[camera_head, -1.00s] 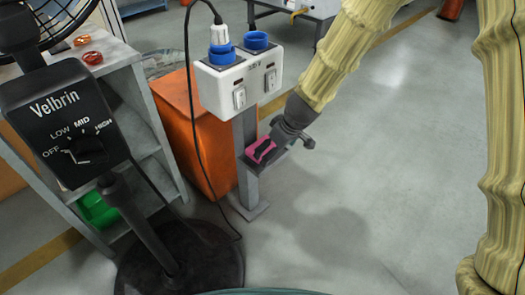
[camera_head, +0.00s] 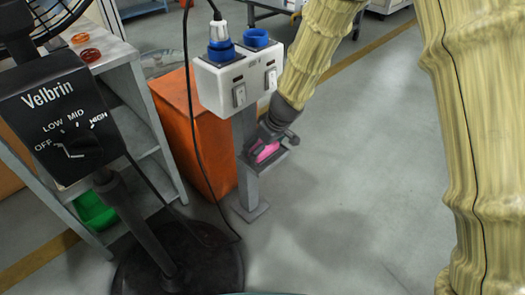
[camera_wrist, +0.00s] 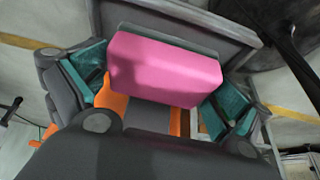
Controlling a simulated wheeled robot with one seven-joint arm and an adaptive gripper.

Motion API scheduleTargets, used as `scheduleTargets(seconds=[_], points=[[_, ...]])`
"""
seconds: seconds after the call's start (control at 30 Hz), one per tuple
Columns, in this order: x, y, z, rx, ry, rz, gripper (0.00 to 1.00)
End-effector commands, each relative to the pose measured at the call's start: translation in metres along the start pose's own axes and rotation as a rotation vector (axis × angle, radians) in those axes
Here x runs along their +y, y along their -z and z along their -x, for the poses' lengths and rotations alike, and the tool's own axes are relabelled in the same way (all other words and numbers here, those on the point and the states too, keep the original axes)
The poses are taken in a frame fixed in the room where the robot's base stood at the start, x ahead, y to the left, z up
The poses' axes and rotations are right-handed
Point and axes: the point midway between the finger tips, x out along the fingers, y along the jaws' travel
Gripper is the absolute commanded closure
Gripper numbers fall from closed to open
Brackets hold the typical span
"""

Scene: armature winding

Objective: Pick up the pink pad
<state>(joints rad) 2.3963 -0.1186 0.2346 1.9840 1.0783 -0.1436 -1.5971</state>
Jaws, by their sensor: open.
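The pink pad (camera_head: 265,151) sits in a small grey tray (camera_head: 287,155) fixed to the post below the white socket box. In the wrist view the pad (camera_wrist: 165,68) is a pink block lying in front of the tray's grey wall (camera_wrist: 190,14). My gripper (camera_head: 262,143) is at the tray, just over the pad. In the wrist view my gripper (camera_wrist: 160,92) is open, with one teal-lined finger near each end of the pad. Whether either finger touches the pad I cannot tell. The pad's lower part is hidden.
The white socket box (camera_head: 236,82) with blue sockets stands above the tray, and a black cable (camera_head: 194,110) hangs down beside it. An orange bin (camera_head: 190,130), a grey shelf (camera_head: 128,85) and a Velbrin fan (camera_head: 62,125) stand to the left.

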Motion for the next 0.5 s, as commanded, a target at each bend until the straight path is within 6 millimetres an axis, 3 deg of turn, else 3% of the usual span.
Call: scheduleTargets(seconds=[0.13, 0.3, 0.5], points=[[-0.0001, -0.0002, 0.0002, 0.000, 0.000, 0.000, 0.00], [-0.0001, -0.0003, 0.0002, -0.001, 0.000, 0.000, 0.29], [-0.0001, -0.0005, 0.0001, -0.001, 0.000, 0.001, 0.33]])
